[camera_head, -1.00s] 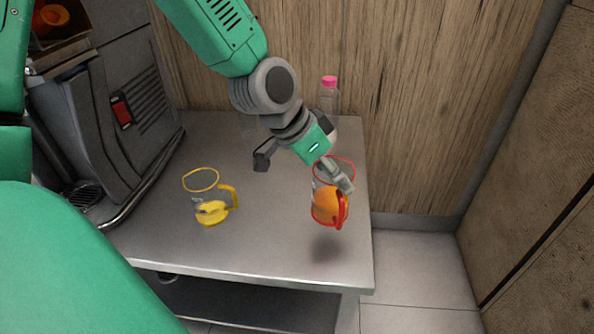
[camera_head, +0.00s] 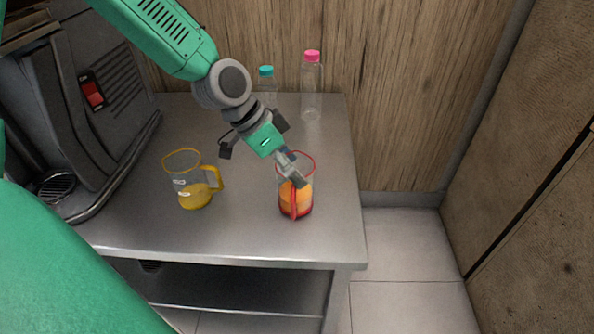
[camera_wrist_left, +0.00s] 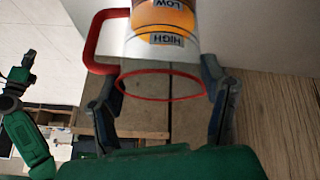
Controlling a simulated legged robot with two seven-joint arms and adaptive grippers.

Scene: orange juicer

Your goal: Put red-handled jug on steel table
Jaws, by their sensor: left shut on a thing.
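The red-handled jug (camera_head: 296,203) is clear, with a red rim and handle and orange contents. It is upright over the front right of the steel table (camera_head: 235,235), its base at or very near the top; I cannot tell if it touches. My left gripper (camera_head: 290,168) is shut on it from above and behind; one finger is partly hidden. In the left wrist view the jug (camera_wrist_left: 160,48) sits between both fingers of the left gripper (camera_wrist_left: 163,78). A green arm with a dark end (camera_wrist_left: 20,78), likely my right one, shows there; its jaw state is unclear.
A yellow-handled jug (camera_head: 195,195) with yellow contents stands left of the red-handled one. A pink-capped bottle (camera_head: 312,90) and a teal-capped bottle (camera_head: 266,88) stand at the back. A grey juicer (camera_head: 95,120) fills the left. Free tabletop lies between the jugs.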

